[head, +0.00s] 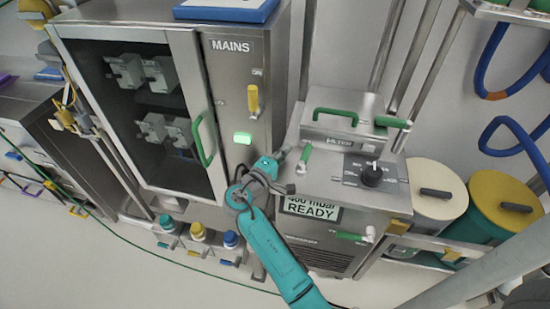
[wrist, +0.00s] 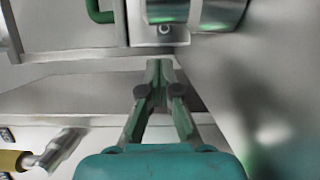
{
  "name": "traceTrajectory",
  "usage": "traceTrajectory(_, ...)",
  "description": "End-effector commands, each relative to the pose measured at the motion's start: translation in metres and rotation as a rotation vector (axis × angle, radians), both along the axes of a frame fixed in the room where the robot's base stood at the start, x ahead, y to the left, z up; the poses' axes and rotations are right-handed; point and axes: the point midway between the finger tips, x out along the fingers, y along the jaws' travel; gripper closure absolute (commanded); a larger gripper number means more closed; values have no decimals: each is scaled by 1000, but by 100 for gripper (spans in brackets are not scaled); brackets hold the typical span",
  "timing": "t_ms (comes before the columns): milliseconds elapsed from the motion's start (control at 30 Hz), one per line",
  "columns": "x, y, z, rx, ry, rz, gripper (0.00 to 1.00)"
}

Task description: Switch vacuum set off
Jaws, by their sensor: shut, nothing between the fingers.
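The vacuum set is a steel cabinet (head: 330,218) right of centre in the head view. Its display (head: 312,208) reads "READY" beneath a partly hidden pressure line ending in "mbar". A black rotary knob (head: 371,174) sits on a dark plate on its sloped top, with a white mark. A small green-tipped lever (head: 305,155) stands at the left of the top. My gripper (head: 284,153) is near this lever, at the cabinet's left edge; contact cannot be told. In the wrist view my gripper (wrist: 159,66) has its fingertips together, with nothing between them.
Left stands a MAINS cabinet (head: 230,70) with a glazed door, green door handle (head: 204,140), yellow lever (head: 253,100) and lit green lamp (head: 242,138). A filter box (head: 340,122) sits behind the knob. White and yellow-lidded drums (head: 500,205) stand right. Open floor lies lower left.

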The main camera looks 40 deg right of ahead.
Motion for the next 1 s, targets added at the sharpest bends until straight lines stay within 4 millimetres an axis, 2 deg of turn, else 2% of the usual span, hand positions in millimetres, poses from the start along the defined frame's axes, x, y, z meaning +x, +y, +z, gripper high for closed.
traceTrajectory(100, -16, -8, -1, -1, 2, 0, 100)
traceTrajectory(300, -27, -14, -1, 1, 1, 1, 100)
traceTrajectory(1000, -25, -17, -1, -1, 2, -38, 100)
